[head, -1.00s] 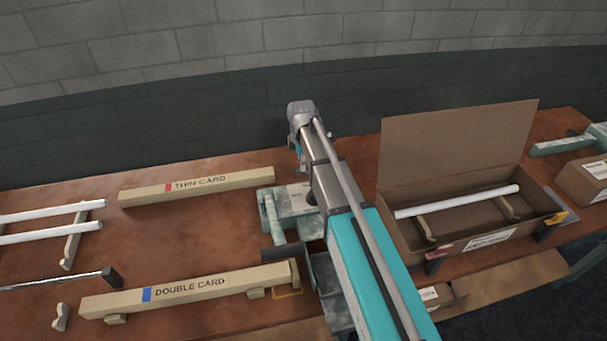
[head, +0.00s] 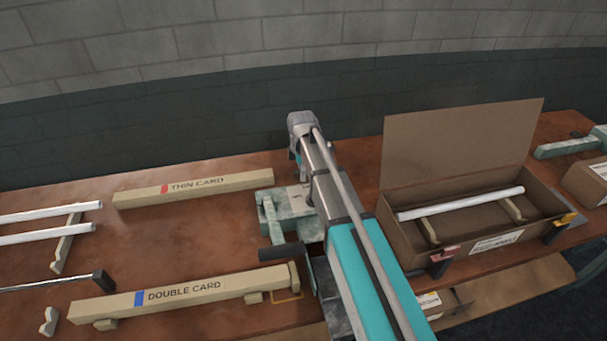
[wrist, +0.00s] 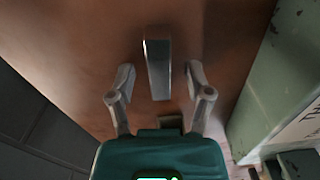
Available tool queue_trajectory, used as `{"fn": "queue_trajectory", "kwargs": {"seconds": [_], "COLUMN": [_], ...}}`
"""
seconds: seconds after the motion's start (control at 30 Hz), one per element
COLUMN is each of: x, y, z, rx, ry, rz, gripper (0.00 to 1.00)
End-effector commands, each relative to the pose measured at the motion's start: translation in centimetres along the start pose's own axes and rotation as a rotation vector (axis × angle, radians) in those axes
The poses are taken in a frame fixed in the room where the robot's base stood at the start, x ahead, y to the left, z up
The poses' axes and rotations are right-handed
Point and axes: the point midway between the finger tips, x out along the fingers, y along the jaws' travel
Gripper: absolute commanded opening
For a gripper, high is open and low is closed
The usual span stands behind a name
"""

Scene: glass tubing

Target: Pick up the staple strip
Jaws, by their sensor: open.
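The staple strip (wrist: 157,72) looks like a narrow grey metal bar on the brown tabletop in the wrist view. My gripper (wrist: 160,76) is open, with one finger to the left of the strip and one to the right. I see gaps between the strip and both fingers. The strip's height relative to the fingertips is hard to judge. In the head view the strip and fingers are hidden behind my arm.
A pale green machine (head: 290,212) stands beside my arm; a green block with a label (wrist: 285,105) is at the wrist view's right. The block wall (wrist: 45,130) is close at lower left. An open cardboard box (head: 400,238) holds a white tube (head: 460,203).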

Motion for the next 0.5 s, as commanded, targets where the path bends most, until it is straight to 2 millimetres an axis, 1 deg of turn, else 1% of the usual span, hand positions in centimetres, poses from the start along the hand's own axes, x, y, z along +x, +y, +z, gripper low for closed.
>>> {"fn": "queue_trajectory", "kwargs": {"seconds": [0.17,0.27,0.3,0.37,0.5], "x": [0.00,0.00,0.00,0.00,0.00], "y": [-0.01,0.00,0.00,0.00,-0.01], "z": [0.00,0.00,0.00,0.00,0.00], "rx": [0.000,0.000,0.000,0.000,0.000], "ry": [0.000,0.000,0.000,0.000,0.000], "rz": [0.000,0.000,0.000,0.000,0.000], "gripper": [0.66,0.49,0.42,0.30,0.04]}}
